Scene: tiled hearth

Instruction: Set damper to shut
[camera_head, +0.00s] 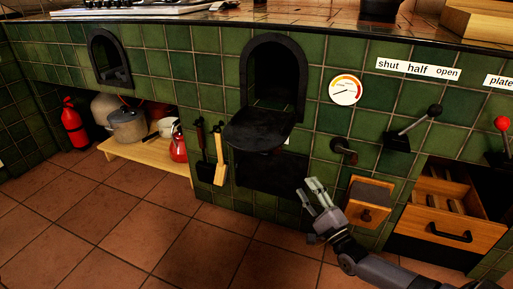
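The damper lever (416,123) has a black knob and a metal rod on a black base on the green tiled wall. It tilts up and to the right, with its knob under the word "open" on the label strip (418,69), which reads "shut half open". My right gripper (306,186) reaches in from the lower right, below and left of the lever and well apart from it. Its two fingers are spread with nothing between them. My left gripper is out of view.
A red-knobbed lever (502,124) stands at the right edge. A dark tap-like fitting (344,148), a small open wooden drawer (368,213) and a larger open drawer (450,226) jut out near my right arm. An open oven door (258,128) juts out left.

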